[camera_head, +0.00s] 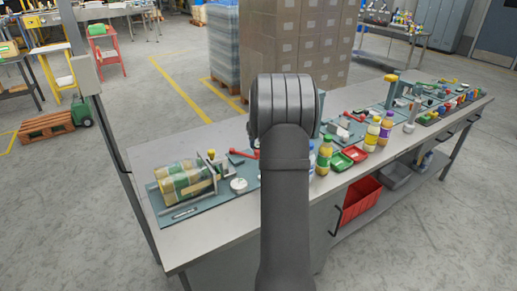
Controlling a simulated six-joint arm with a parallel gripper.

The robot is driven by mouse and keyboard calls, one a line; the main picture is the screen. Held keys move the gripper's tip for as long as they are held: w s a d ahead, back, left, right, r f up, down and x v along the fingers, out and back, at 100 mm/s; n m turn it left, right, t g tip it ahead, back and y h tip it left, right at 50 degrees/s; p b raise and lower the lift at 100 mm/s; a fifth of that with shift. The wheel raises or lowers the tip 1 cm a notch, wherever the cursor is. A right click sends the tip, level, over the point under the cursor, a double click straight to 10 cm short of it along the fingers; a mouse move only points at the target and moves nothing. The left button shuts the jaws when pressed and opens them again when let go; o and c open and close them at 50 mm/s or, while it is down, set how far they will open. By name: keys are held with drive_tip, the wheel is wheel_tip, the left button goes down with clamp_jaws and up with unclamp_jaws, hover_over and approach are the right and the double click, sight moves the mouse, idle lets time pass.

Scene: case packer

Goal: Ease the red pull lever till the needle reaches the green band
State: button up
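A red lever-like handle (246,153) shows just left of my arm, near the fixture on the blue-green mat (166,218). Another red handle (338,130) shows right of my arm, farther along the bench. I cannot tell which is the pull lever. A round white disc (239,185) lies on the mat by the fixture. It may be a dial, but no needle or green band can be made out. My dark arm rises through the middle of the view and covers part of the bench. My gripper is not visible.
A red bin (357,200) is below. The bench's near-left edge is bare.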

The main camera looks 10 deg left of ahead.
drive_tip(key=v, duration=1.1)
drive_tip(key=shift+r, duration=0.2)
idle(1.6)
drive_tip(key=x, duration=1.7)
drive_tip(key=shift+f, duration=0.3)
drive_tip(key=shift+s+r, duration=0.1)
